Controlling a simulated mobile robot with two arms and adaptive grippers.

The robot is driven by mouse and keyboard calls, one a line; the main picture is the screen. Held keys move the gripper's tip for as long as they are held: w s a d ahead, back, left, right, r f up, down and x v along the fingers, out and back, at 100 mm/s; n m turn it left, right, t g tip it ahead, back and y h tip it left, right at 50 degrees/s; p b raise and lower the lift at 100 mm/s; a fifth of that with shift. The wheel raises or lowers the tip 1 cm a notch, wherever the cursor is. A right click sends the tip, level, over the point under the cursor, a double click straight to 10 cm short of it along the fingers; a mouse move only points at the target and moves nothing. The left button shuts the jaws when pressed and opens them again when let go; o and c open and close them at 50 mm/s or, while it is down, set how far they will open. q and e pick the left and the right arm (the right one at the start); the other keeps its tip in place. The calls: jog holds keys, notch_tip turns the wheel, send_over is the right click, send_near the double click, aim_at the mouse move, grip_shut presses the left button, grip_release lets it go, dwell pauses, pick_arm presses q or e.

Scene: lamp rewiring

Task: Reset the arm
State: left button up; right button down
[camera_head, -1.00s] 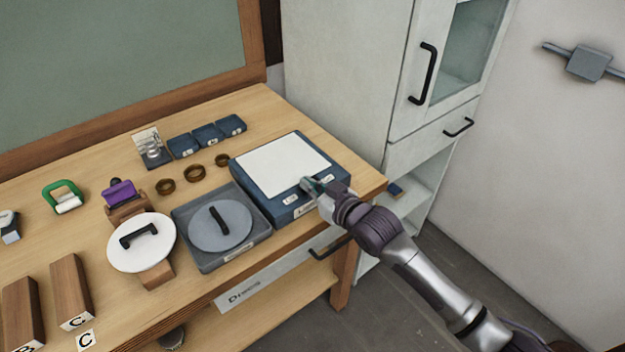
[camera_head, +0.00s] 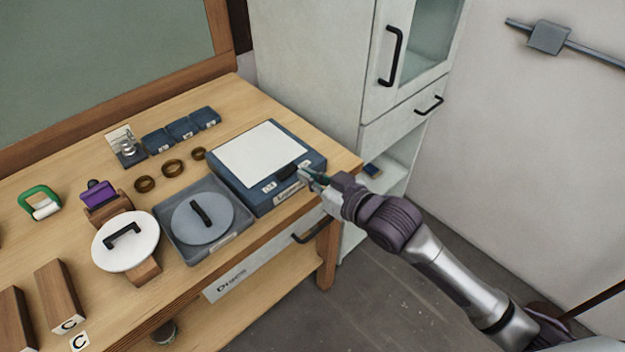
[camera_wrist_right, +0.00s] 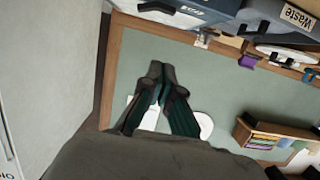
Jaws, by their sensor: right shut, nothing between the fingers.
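My right gripper (camera_head: 312,178) is shut and empty. In the head view it is at the front right of the blue box with a white top (camera_head: 268,158), close to the box's front edge; I cannot tell whether it touches. In the right wrist view the gripper's fingers (camera_wrist_right: 160,78) are together, with nothing between them. My right arm reaches in from the lower right of the head view. My left gripper is in neither view.
The wooden table (camera_head: 90,166) carries a grey tray with a round grey lid (camera_head: 203,218), a white disc (camera_head: 125,241), brown rings (camera_head: 172,168) and wooden blocks (camera_head: 58,297). A white cabinet (camera_head: 310,70) stands behind the table's right end. Floor at right is clear.

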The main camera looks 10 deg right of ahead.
jog(key=shift+s+d+r, duration=0.2)
jog(key=shift+s+r, duration=0.05)
jog(key=shift+s, duration=0.4)
jog(key=shift+w, duration=0.1)
